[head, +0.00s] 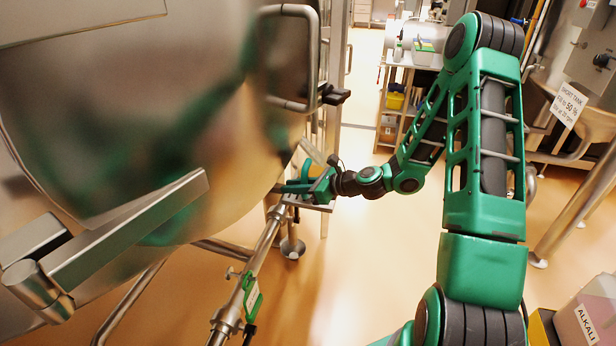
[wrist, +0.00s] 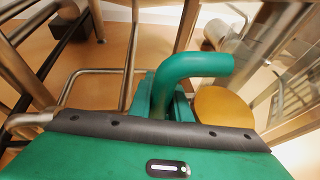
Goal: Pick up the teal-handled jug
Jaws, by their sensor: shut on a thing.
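The jug's teal handle (wrist: 197,66) curves up and to the right in the wrist view. My gripper (wrist: 165,103) is shut on the handle's lower part. A round yellow-brown patch shows just right of the handle; I cannot tell whether it is in the jug. In the head view my gripper (head: 298,186) is beside the big steel vessel, with a bit of the teal handle (head: 307,168) at its jaws. The jug's body is mostly hidden or hard to make out. A small grey ledge is just under the gripper; I cannot tell whether the jug touches it.
The large steel vessel (head: 215,150) with its bar handle (head: 312,60) fills the left, close to the gripper. A steel pipe (head: 262,245) with a green tag runs below. A shelf unit (head: 400,95) stands behind.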

